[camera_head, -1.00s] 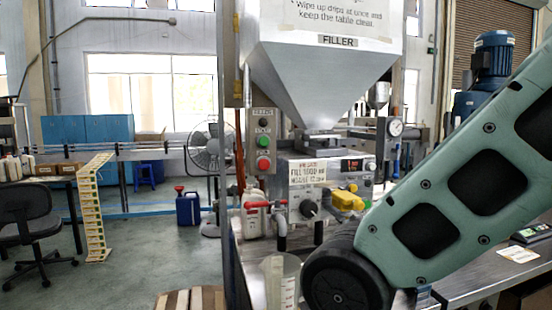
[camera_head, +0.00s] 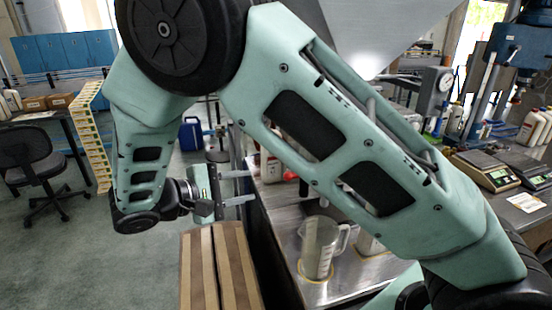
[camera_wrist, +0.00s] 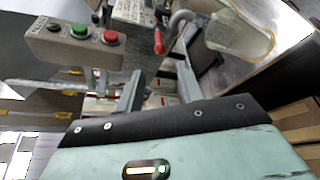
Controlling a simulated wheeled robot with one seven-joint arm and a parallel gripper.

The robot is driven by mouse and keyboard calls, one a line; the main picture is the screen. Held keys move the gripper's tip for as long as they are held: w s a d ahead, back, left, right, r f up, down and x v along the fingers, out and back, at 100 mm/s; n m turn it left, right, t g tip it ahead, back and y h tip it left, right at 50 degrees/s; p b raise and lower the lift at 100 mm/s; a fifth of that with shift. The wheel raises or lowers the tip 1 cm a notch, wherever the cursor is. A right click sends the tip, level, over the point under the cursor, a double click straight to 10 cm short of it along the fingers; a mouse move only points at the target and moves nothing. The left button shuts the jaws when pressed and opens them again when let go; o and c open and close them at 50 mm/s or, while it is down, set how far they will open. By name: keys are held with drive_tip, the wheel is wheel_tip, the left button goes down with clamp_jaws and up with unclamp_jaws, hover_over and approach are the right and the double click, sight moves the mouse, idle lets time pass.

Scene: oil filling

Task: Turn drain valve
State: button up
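The drain valve shows in the wrist view as a red handle (camera_wrist: 158,42) beside a bent grey pipe (camera_wrist: 181,19). In the head view only a small red part (camera_head: 290,175) shows near it, and my arm hides most of the filler. My gripper (camera_head: 252,185) is left of the metal table, with its two fingers spread and pointing right. In the wrist view my gripper (camera_wrist: 160,72) is open and empty. The red handle lies just beyond the gap between the fingertips and appears apart from them.
A clear measuring jug (camera_head: 320,250) stands on the metal table (camera_head: 285,215); it also shows in the wrist view (camera_wrist: 240,38). A button box (camera_wrist: 75,42) is near the left finger in the wrist view. A wooden-slatted surface (camera_head: 212,270) is below my gripper. Scales (camera_head: 485,170) stand right.

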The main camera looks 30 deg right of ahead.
sight(292, 176)
drive_tip(key=p+x, duration=0.6)
drive_tip(key=x, duration=1.1)
drive_tip(key=shift+d+r, duration=0.1)
drive_tip(key=shift+d, duration=0.1)
clamp_jaws()
